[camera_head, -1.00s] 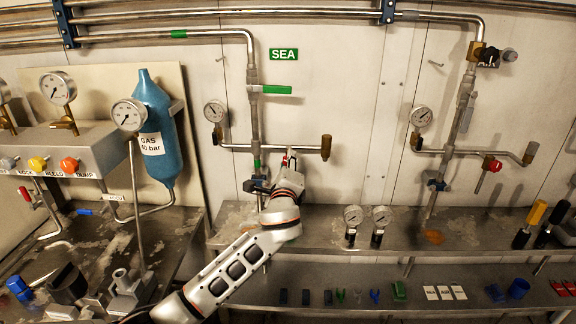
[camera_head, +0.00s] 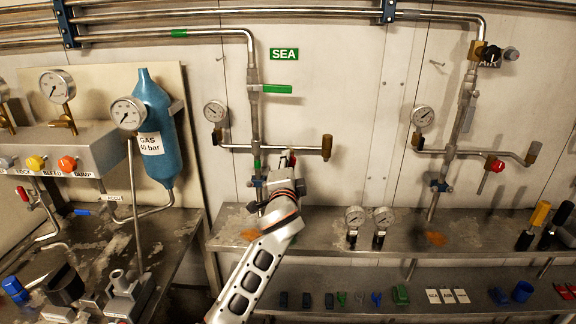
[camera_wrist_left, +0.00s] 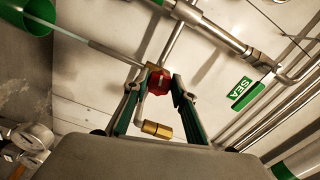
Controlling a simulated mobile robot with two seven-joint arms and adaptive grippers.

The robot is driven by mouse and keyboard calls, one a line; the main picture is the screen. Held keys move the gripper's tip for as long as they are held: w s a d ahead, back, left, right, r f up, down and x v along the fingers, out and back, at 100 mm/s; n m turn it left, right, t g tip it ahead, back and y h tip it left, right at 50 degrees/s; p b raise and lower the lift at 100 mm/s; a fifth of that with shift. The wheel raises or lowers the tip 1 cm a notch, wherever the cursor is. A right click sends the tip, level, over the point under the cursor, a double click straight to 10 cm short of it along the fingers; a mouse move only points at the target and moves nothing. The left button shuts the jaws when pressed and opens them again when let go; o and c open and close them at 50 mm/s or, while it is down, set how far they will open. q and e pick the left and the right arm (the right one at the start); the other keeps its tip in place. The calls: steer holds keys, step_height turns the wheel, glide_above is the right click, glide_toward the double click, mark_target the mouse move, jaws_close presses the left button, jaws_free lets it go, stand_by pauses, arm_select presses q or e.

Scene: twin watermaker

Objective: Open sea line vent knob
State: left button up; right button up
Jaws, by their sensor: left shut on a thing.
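The red vent knob (camera_wrist_left: 159,82) is on the thin pipe of the sea line. In the left wrist view it sits between the two green-and-grey fingers of my left gripper (camera_wrist_left: 157,88), which is shut on it. In the head view my left gripper (camera_head: 287,178) reaches up to the pipe junction under the green SEA sign (camera_head: 284,54), and the knob there is mostly hidden by the wrist. The SEA sign also shows in the left wrist view (camera_wrist_left: 246,92). My right gripper is not in view.
A green lever (camera_head: 277,89) sits on the sea pipe above. A pressure gauge (camera_head: 214,112) is left of it and a brass fitting (camera_head: 326,147) right. Two gauges (camera_head: 355,216) stand on the shelf beside my arm.

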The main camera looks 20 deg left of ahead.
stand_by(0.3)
arm_select(q)
steer(key=o, duration=1.1)
steer(key=v, duration=1.2)
steer(key=shift+f, duration=0.1)
